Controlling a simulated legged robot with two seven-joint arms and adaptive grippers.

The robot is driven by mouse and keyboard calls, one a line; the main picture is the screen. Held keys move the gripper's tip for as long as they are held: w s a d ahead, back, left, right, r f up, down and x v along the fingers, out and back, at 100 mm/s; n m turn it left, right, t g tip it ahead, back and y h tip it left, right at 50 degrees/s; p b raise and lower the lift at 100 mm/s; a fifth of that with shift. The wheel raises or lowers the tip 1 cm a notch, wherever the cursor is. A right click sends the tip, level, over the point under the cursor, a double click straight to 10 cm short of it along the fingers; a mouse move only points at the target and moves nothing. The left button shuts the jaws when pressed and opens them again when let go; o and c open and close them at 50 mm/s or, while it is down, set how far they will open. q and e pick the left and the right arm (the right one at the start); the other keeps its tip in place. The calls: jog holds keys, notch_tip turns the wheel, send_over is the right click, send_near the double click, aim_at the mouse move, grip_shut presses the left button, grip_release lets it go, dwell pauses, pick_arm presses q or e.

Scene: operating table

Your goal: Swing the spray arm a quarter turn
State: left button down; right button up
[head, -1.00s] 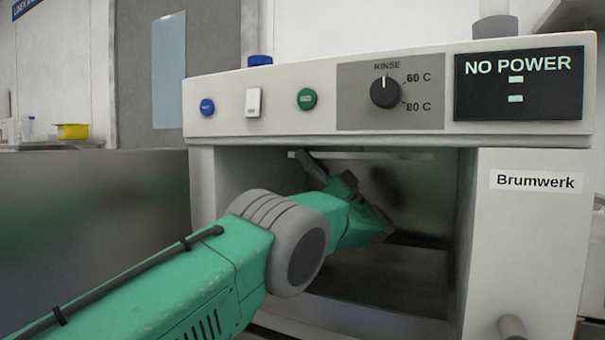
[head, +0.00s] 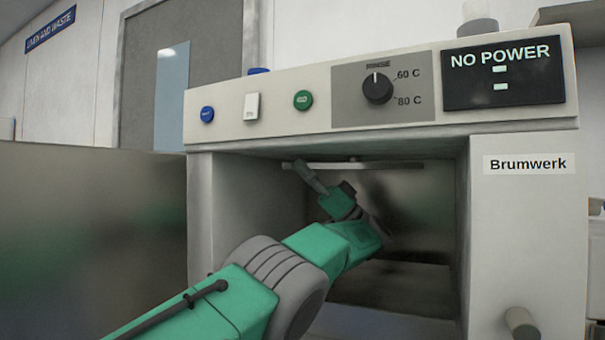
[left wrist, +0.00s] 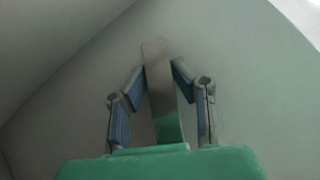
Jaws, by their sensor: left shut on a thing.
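The spray arm (head: 385,165) is a thin pale bar under the roof of the washer's open chamber. It runs roughly left to right across the opening in the head view. My left gripper (head: 305,172) reaches into the chamber from below and is at the bar's left part. In the left wrist view, a flat grey metal bar (left wrist: 157,62) stands between the two blue-padded fingers of the left gripper (left wrist: 157,82), which are shut on it. The wrist and fingers hide part of the spray arm's left side. My right gripper is not in view.
The washer's front panel (head: 230,128) hangs just above my arm, with a rinse dial (head: 377,88) and a "NO POWER" display (head: 503,73). The chamber's side walls flank my forearm. The chamber's lower right is clear. A knob (head: 521,323) sticks out at lower right.

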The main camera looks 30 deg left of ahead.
pick_arm(q)
jog(key=c, duration=1.4)
grip_release()
jog(key=shift+o, duration=0.2)
